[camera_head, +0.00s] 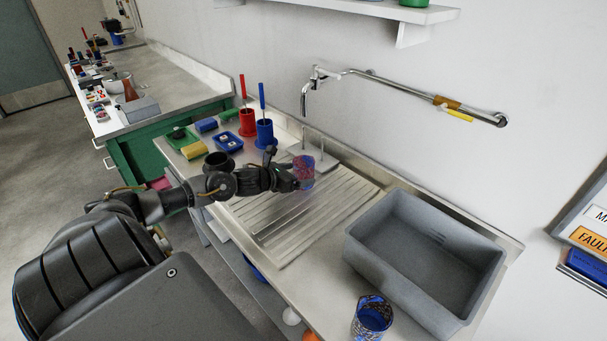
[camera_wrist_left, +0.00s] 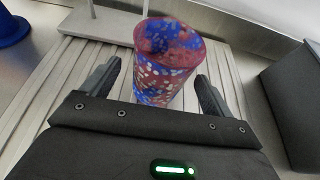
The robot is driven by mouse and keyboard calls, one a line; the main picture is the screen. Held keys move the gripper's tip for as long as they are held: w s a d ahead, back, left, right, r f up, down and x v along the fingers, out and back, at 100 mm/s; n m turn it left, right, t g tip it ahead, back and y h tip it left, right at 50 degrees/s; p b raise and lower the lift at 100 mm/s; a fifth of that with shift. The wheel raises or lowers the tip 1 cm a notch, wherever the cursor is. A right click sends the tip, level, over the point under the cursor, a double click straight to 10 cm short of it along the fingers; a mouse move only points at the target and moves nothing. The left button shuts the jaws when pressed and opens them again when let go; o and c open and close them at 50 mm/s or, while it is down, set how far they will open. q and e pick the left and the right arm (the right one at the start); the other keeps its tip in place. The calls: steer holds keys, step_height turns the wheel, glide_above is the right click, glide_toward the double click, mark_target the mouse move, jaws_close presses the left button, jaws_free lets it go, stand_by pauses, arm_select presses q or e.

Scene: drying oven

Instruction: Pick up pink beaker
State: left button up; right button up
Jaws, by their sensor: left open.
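The pink beaker (camera_head: 303,172) stands upright on the ribbed metal drainboard in the head view, with a speckled pink and blue pattern. It also shows in the left wrist view (camera_wrist_left: 167,62), between the two fingers. My left gripper (camera_head: 290,182) is open at the beaker, with one finger on each side of it. In the wrist view its fingers (camera_wrist_left: 155,85) show gaps to the beaker on both sides. The beaker's lower part is hidden behind the gripper body. My right gripper is not in view.
A grey sink basin (camera_head: 425,262) lies to the right, with a blue speckled beaker (camera_head: 372,317) in front of it. Red (camera_head: 247,122) and blue (camera_head: 264,133) brush holders stand behind the arm. A metal stand with upright rods (camera_head: 312,157) is close behind the pink beaker.

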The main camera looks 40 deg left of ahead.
arm_select(q)
steer(key=x, duration=0.3)
steer(key=shift+w+d+f, duration=0.1)
steer(key=shift+w+d, duration=0.05)
steer(key=shift+w, duration=0.1)
steer(key=c, duration=1.2)
steer(key=shift+r+b, duration=0.3)
steer(key=shift+r, duration=0.8)
steer(key=shift+s+d+r, duration=1.1)
steer(key=shift+s+r, duration=0.7)
steer(key=shift+s, duration=0.25)
steer(key=shift+s+d+r, duration=1.05)
steer(key=shift+s+r, duration=0.75)
steer(key=shift+s, duration=0.25)
steer(key=shift+s+d+r, duration=1.1)
steer(key=shift+s+r, duration=0.7)
steer(key=shift+s, duration=0.25)
steer(key=shift+r, duration=0.1)
